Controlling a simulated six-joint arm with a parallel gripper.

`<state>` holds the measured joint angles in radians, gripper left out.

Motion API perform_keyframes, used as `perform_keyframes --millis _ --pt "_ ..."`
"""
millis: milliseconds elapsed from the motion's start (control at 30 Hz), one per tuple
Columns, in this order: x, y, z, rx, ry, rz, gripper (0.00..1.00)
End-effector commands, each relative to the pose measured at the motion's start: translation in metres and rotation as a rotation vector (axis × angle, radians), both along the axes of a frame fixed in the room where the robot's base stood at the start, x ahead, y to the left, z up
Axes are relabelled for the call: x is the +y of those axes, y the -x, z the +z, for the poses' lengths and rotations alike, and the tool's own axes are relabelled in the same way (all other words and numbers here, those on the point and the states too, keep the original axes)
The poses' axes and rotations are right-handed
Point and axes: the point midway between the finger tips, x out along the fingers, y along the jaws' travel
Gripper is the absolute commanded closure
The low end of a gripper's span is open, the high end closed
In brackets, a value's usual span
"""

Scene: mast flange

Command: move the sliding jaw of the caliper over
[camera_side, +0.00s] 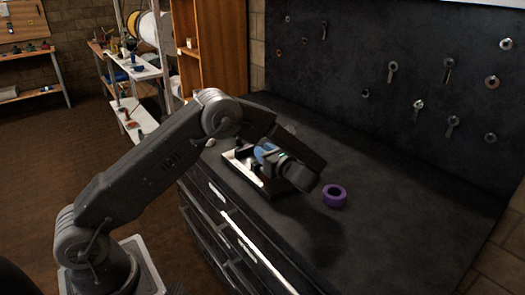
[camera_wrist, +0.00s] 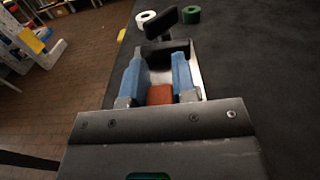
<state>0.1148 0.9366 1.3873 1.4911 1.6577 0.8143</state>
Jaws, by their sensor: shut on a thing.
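The caliper lies on the dark bench top as a pale, tray-like bed (camera_side: 256,181) with dark parts, partly hidden by my arm in the side view. In the wrist view its pale bar (camera_wrist: 195,75) runs away from me, with a black upright piece (camera_wrist: 166,45) at its far end. My gripper (camera_wrist: 160,80) has blue fingers on both sides of an orange-red block (camera_wrist: 160,95), which looks like the sliding jaw. The fingers are shut on it; their exact contact is partly hidden by my gripper body. My gripper (camera_side: 265,153) is low over the bed in the side view.
A purple tape roll (camera_side: 334,196) lies right of the caliper. In the wrist view a white roll (camera_wrist: 146,16) and a green roll (camera_wrist: 191,14) lie beyond it. A dark board with hung tools (camera_side: 420,75) stands behind. The bench right of the caliper is mostly clear.

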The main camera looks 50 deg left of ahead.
Motion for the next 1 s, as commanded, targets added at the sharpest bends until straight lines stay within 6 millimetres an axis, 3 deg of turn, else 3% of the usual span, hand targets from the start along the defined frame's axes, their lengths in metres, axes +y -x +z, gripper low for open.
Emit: perform_keyframes --millis 267,567,767,1000 --pt "-0.004 0.000 0.000 0.000 0.002 -0.004 0.50" --pt "-0.006 0.000 0.000 0.000 0.002 -0.004 0.49" --pt "-0.032 -0.001 0.000 0.001 0.002 -0.008 0.49" --pt "-0.087 0.000 -0.001 0.000 0.001 -0.008 0.49"
